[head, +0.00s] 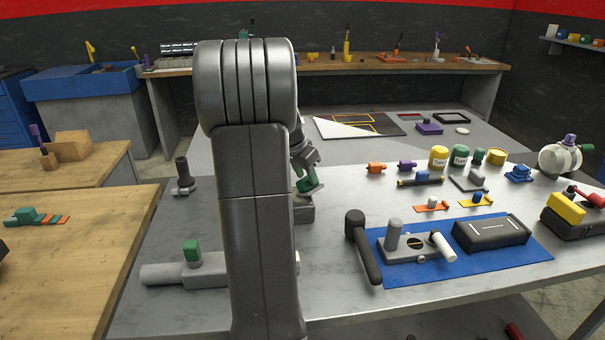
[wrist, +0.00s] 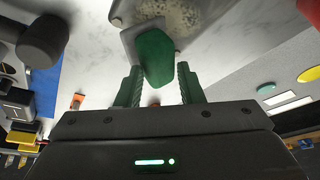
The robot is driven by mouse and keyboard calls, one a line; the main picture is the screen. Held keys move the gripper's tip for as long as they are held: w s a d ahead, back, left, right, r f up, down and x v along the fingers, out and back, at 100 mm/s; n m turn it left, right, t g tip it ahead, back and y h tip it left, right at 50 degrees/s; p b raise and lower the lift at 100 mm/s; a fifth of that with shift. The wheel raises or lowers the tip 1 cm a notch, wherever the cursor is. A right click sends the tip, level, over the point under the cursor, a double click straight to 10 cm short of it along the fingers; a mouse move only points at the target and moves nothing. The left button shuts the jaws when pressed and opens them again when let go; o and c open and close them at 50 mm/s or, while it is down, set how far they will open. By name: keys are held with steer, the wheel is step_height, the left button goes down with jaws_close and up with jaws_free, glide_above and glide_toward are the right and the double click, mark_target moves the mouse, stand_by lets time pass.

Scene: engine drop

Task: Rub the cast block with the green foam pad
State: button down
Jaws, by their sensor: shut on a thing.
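My gripper (head: 308,172) is shut on the green foam pad (wrist: 154,58), which sits between the two dark green fingers in the wrist view. A pale grey plate-like part shows at the pad's far end. The cast block (head: 304,210) is a grey block on the metal bench, partly hidden behind my arm in the head view. The pad is just above the block there. In the wrist view the cast block (wrist: 170,14) shows at the top edge with a speckled, stained patch, close beyond the pad. I cannot tell whether they touch.
A blue mat (head: 470,272) with a dark case (head: 491,234) and a grey fixture lies to the right. A black mallet (head: 362,245) lies at its left edge. A grey tool with a green knob (head: 192,251) lies at front left. Jars stand behind.

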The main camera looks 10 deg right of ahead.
steer(key=shift+s+r, duration=0.1)
steer(key=shift+s, duration=0.25)
steer(key=shift+b, duration=0.35)
steer(key=shift+a, duration=0.15)
steer(key=shift+w+a, duration=0.1)
steer(key=shift+a, duration=0.75)
steer(key=shift+a+f+b, duration=0.2)
steer(key=shift+a+b, duration=0.3)
steer(key=shift+a, duration=1)
steer(key=shift+a, duration=0.1)
steer(key=shift+d+r, duration=0.1)
steer(key=shift+d, duration=0.1)
